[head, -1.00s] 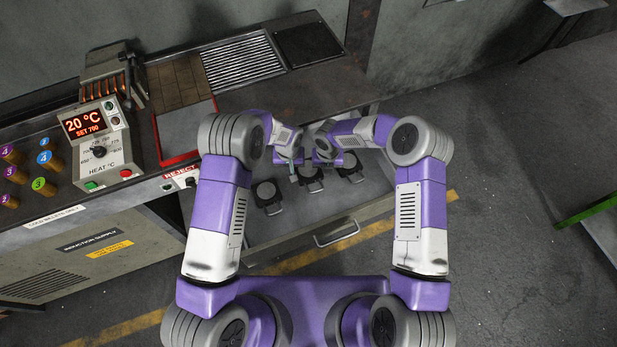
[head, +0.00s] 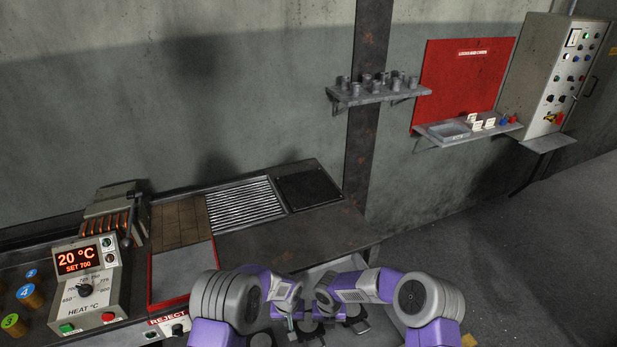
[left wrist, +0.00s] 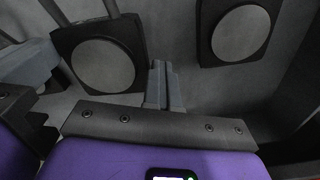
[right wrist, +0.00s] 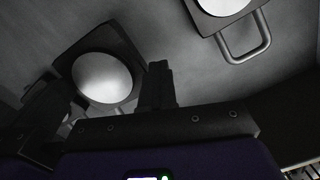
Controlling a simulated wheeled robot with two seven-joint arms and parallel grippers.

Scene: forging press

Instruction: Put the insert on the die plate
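Dark square inserts with round pale faces lie in the open drawer below the bench. One shows at the bottom of the head view (head: 355,314), another at lower left (head: 262,340). The left wrist view shows one insert (left wrist: 103,60) left of the fingers and another (left wrist: 241,34) at upper right. My left gripper (left wrist: 167,84) has its fingers together, with nothing seen between them. My right gripper (right wrist: 158,84) also looks shut and empty, beside an insert (right wrist: 102,77); another insert (right wrist: 224,4) with a loop handle is at upper right. I cannot identify the die plate.
The heater panel (head: 86,283) reads 20 °C, set 700. A red-edged reject tray (head: 182,275), a ribbed rack (head: 243,202) and a black pad (head: 309,188) are on the bench. A wall shelf (head: 375,95) holds several grey cylinders. A red board (head: 464,80) and control cabinet (head: 553,80) stand right.

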